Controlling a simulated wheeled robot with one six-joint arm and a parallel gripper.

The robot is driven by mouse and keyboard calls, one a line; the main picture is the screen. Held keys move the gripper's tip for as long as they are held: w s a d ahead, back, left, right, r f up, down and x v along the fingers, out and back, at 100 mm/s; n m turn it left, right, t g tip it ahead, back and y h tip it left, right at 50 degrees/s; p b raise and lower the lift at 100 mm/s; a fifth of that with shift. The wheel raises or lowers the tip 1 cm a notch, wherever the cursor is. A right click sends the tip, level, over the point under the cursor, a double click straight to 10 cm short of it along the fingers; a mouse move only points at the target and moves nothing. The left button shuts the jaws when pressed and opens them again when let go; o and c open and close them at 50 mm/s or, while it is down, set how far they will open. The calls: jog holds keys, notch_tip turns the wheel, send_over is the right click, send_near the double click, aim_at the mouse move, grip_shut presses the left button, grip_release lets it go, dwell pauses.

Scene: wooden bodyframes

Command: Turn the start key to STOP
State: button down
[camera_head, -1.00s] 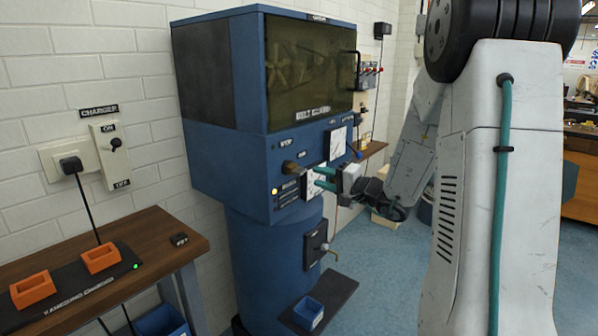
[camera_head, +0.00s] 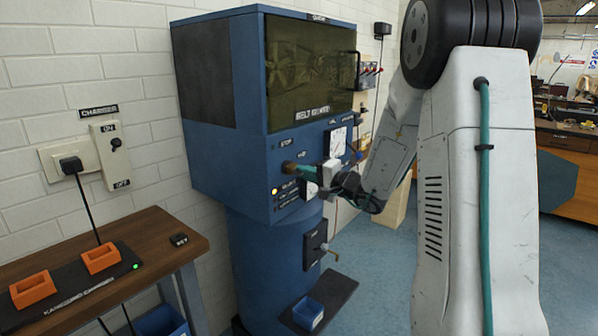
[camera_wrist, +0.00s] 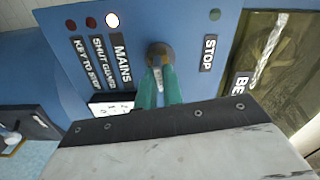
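The start key's brass-brown round switch (camera_wrist: 159,52) is on the blue panel of the belt machine (camera_head: 298,140). It also shows in the head view (camera_head: 287,167), partly covered by my gripper. In the wrist view, a pale narrow key bow (camera_wrist: 158,74) stands between the teal fingers of my gripper (camera_wrist: 160,72), which are close together on either side of it. My gripper also shows in the head view (camera_head: 296,169), at the panel. The STOP label (camera_wrist: 209,53) is to the right of the key in the wrist view, and above it in the head view.
A lit lamp (camera_wrist: 112,20) is by the MAINS label; two dark red lamps are beside it. A gauge (camera_head: 338,141) is right of the key. A charger switch (camera_head: 115,143) is on the wall. A wooden bench (camera_head: 160,235) stands at left.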

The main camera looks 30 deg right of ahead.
jog(key=n, duration=0.9)
jog(key=n, duration=0.7)
jog(key=shift+n, duration=0.3)
jog(key=c, duration=1.5)
grip_release()
jog(key=shift+o, duration=0.2)
